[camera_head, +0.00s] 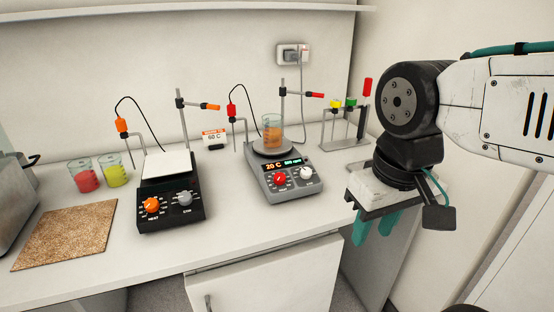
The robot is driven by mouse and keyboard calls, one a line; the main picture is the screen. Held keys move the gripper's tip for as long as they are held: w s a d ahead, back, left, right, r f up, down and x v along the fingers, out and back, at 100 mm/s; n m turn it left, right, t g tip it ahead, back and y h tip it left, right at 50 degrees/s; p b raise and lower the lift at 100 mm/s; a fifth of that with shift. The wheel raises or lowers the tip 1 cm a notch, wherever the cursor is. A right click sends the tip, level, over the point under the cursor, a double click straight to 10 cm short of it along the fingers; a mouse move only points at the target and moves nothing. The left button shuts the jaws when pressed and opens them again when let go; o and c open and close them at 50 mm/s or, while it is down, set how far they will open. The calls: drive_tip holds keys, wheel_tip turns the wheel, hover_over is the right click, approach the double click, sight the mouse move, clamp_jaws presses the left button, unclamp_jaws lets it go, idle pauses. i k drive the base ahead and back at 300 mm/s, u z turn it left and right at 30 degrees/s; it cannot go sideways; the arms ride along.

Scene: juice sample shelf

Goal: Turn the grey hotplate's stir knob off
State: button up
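The grey hotplate (290,186) stands on the bench right of centre. Its front panel has a red knob (280,179) on the left and a white stir knob (306,173) on the right. Above them a display (283,163) reads 20 C and a green rpm figure too small to read surely. A beaker with orange liquid (272,131) stands on its plate. My gripper (373,236) points down to the right of the hotplate, beyond the bench's front edge. Its two teal fingers are apart with nothing seen between them. It touches no knob.
A black hotplate (170,219) with orange and grey knobs stands to the left. A support stand (283,105) with a clamp rises behind the grey one. A small rack (346,129) stands behind right. Beakers of red (84,179) and yellow (113,174) liquid and a cork mat (66,236) are far left.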

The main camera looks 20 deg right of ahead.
sight(306, 172)
drive_tip(key=u, duration=0.85)
drive_tip(key=k, duration=0.7)
drive_tip(key=z, duration=0.85)
drive_tip(key=i, duration=0.5)
